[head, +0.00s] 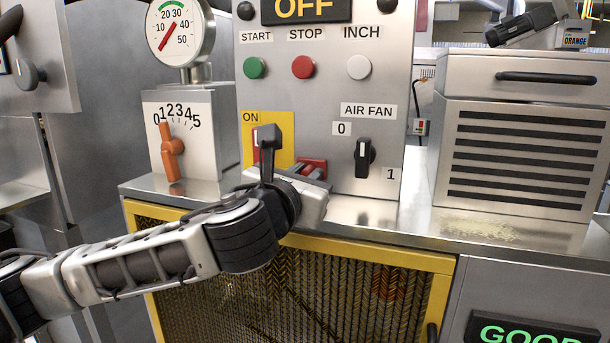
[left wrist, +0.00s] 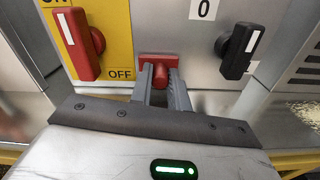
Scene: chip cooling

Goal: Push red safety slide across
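The red safety slide (head: 313,166) is on the front panel, low between the yellow ON/OFF plate and the air fan knob. In the left wrist view its red plate (left wrist: 150,58) shows, with a red grip standing out from it. My left gripper (left wrist: 162,80) is at the slide, one grey finger on each side of the red grip. The fingers are close together and appear shut on it. In the head view my left gripper (head: 308,176) partly hides the slide. My right gripper is in neither view.
A red rotary switch (left wrist: 80,43) is left of my fingers on the yellow plate, and the black air fan knob (head: 363,158) is to the right. An orange lever (head: 171,152) is farther left. A metal ledge (head: 365,211) runs below the panel.

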